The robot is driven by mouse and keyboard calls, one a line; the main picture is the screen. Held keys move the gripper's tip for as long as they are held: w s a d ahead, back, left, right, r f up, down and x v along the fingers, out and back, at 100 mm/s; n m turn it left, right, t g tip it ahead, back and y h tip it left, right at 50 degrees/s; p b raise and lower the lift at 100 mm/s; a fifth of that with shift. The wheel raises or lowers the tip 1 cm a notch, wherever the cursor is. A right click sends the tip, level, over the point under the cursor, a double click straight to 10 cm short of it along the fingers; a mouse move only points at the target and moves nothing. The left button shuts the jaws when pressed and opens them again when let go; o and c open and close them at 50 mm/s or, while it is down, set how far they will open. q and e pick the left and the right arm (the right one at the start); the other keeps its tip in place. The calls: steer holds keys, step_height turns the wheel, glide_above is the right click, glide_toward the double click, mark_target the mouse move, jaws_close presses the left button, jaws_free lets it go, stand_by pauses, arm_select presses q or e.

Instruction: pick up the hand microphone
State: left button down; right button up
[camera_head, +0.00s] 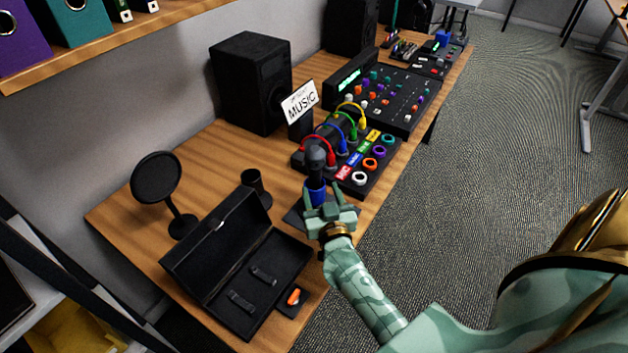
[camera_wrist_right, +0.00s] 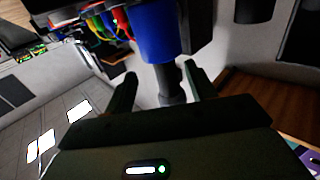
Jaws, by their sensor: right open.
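The hand microphone (camera_head: 316,160) stands roughly upright near the front edge of the table, with a dark rounded head and a blue part (camera_head: 316,188) below it. My right gripper (camera_head: 322,194) is at the blue part, with its fingers open on either side. In the right wrist view the blue part (camera_wrist_right: 163,32) is large and close, and a dark shaft (camera_wrist_right: 172,88) lies between the open fingers (camera_wrist_right: 159,76). I cannot tell whether a finger touches it. The microphone's lower end is partly hidden by my gripper. My left gripper is not in view.
An open black case (camera_head: 205,285) lies to the left, beside a round pop filter (camera_head: 156,178) and a dark cup (camera_head: 252,181). A board with coloured cables and rings (camera_head: 345,187) is just behind the microphone. Speakers (camera_head: 250,80) and a mixer (camera_head: 400,115) stand farther back.

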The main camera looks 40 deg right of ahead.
mark_target(316, 182)
steer(key=x, duration=0.1)
steer(key=b+x, duration=0.1)
steer(key=x, duration=0.3)
steer(key=shift+w+a+r+b, duration=0.2)
steer(key=shift+w+r+b, duration=0.05)
steer(key=shift+b, duration=0.1)
steer(key=shift+s, duration=0.1)
steer(key=shift+r, duration=0.1)
jaws_close()
